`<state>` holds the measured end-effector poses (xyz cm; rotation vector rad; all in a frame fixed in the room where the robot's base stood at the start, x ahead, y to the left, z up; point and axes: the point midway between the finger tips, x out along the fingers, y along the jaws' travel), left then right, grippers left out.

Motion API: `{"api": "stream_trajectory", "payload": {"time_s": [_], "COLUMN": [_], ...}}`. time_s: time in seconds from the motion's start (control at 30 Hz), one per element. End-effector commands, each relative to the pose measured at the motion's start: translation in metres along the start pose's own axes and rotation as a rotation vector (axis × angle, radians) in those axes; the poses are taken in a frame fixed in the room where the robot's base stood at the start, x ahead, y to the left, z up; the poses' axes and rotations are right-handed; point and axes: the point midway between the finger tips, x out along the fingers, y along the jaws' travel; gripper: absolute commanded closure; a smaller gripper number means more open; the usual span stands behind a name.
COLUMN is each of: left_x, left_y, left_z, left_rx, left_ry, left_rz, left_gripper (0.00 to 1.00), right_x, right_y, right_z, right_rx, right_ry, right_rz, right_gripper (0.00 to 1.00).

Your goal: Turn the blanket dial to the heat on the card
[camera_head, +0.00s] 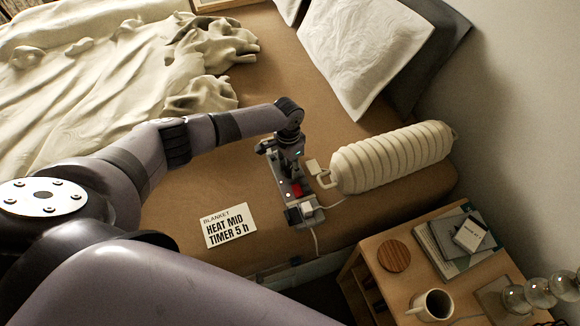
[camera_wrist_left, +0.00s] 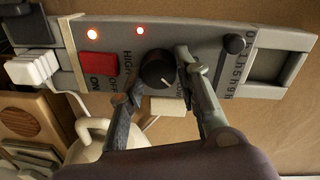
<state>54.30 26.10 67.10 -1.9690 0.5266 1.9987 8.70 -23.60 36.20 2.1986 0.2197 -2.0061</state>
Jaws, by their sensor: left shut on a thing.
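The card (camera_head: 229,226) lies on the bed and reads BLANKET, HEAT MID, TIMER 5 h. The grey blanket controller (camera_head: 283,182) lies right of it. In the left wrist view the controller (camera_wrist_left: 196,42) has a round black dial (camera_wrist_left: 157,69), with HIGH printed beside it; fingers cover some other markings. My left gripper (camera_wrist_left: 160,80) is shut on the dial, one finger on each side; it also shows from above in the head view (camera_head: 291,168). A black timer knob (camera_wrist_left: 233,44) sits beside a number scale. My right gripper is not in view.
A red switch (camera_wrist_left: 98,69) and two lit lamps are on the controller. The nightstand (camera_head: 390,297) holds a mug (camera_head: 433,305) and books. A rumpled blanket (camera_head: 110,90) covers the bed's left side.

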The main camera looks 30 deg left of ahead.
Motion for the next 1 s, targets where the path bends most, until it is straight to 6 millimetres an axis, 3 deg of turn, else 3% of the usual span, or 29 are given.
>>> {"api": "stream_trajectory", "payload": {"time_s": [1.0], "left_x": [-0.0001], "left_y": [0.0028], "left_z": [-0.0004], "left_rx": [0.960], "left_ry": [-0.054], "left_rz": [-0.002], "left_gripper": [0.98], "right_x": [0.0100], "right_y": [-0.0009], "right_z": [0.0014], "right_rx": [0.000], "right_ry": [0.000], "right_rz": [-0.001], "right_gripper": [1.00]}}
